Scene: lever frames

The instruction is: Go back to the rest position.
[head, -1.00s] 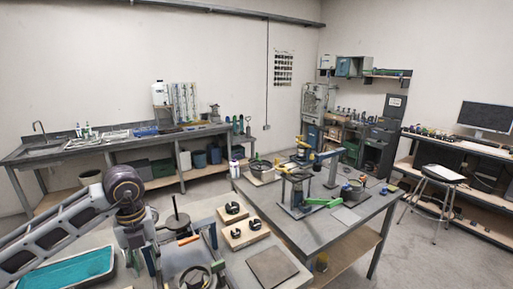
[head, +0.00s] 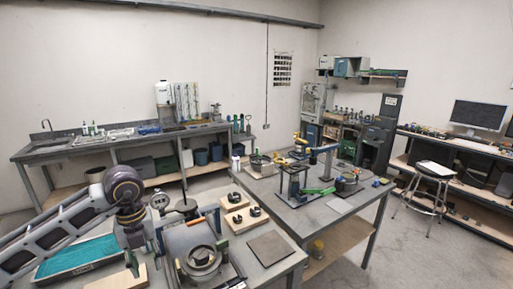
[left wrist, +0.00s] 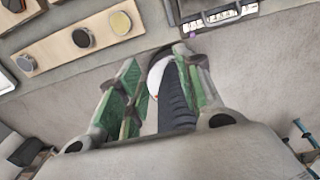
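My left arm comes in from the left in the head view, its elbow raised. My left gripper (head: 142,262) hangs below it, over the front-left part of the near bench, and is small and partly hidden there. In the left wrist view its green-padded fingers (left wrist: 160,92) stand apart. A black ribbed part and a white rounded shape show between them; I see no clear grip on anything. My right gripper is in neither view.
The near bench holds a teal-lined tray (head: 76,258), a frame with a round dark ring (head: 203,258), a wooden board with black pieces (head: 244,219) and a flat grey plate (head: 271,248). A second table (head: 362,203) stands beyond. Clear floor (head: 425,255) lies right.

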